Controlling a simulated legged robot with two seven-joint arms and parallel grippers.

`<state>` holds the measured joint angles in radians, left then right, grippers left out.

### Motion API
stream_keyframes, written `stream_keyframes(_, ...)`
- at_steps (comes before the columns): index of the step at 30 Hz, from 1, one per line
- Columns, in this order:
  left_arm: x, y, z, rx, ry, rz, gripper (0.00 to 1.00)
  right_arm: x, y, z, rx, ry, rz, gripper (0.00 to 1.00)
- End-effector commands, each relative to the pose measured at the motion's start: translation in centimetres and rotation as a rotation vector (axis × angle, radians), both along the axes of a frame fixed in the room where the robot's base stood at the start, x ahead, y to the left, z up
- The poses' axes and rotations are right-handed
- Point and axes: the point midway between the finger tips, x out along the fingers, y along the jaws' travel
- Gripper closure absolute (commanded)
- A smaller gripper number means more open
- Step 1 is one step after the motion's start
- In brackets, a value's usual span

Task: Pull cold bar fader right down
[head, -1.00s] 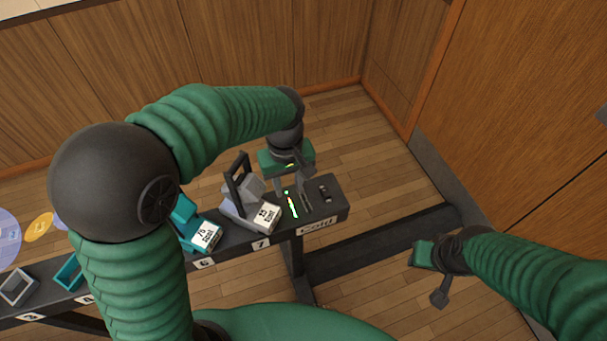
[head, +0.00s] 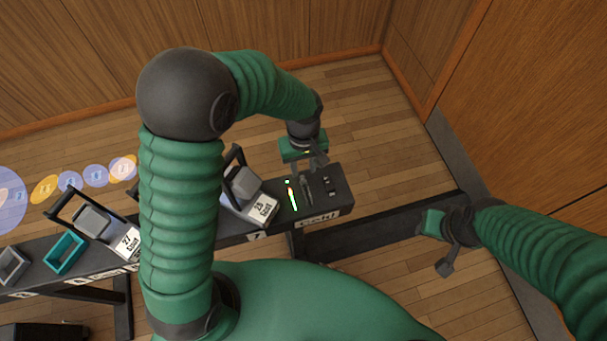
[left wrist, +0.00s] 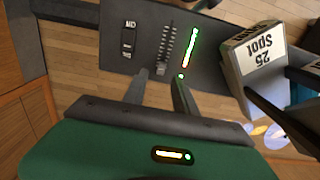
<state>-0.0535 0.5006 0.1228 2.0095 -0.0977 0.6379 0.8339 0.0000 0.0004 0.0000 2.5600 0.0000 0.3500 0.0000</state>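The panel end labelled "Cold" (head: 319,217) carries a fader (head: 306,188), seen in the left wrist view as a ridged dark slot (left wrist: 168,42). A small grey knob (left wrist: 160,71) shows at its gripper end. A lit green, red and yellow level strip (head: 292,196) runs beside it, also in the wrist view (left wrist: 189,50). My left gripper (head: 312,164) is over this end. In the wrist view its two fingertips (left wrist: 160,75) are apart, with the knob appearing between them; contact is unclear. My right gripper (head: 440,246) is away to the right; its opening is unclear.
A black rocker switch (left wrist: 128,42) is on the fader's other side. More lamps (head: 94,220) and frames (head: 65,254) line the panel to the left. Floor shows beyond the panel.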

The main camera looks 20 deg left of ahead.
Motion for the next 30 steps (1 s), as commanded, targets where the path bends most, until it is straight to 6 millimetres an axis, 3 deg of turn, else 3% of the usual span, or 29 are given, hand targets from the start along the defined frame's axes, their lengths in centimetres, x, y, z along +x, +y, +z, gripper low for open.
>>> stream_keyframes(1,-0.1,0.0,-1.4,0.0,0.004,0.0,0.66,0.0,0.0,-0.3,0.0,0.0,0.0,0.64)
stream_keyframes(6,-0.1,0.0,-4.1,0.0,0.0,0.0,0.66,0.0,0.0,-0.6,0.0,0.0,0.0,0.64)
stream_keyframes(17,0.0,0.0,-4.9,-0.001,-0.002,0.0,0.66,0.0,0.0,-0.7,0.0,0.0,0.0,0.64)
stream_keyframes(24,0.0,0.0,-4.9,-0.001,-0.002,0.0,0.98,0.0,0.0,-0.7,0.0,0.0,0.0,0.64)
stream_keyframes(30,0.0,0.0,-4.8,-0.001,-0.002,0.0,1.0,0.0,0.0,-0.7,0.0,0.0,0.0,0.64)
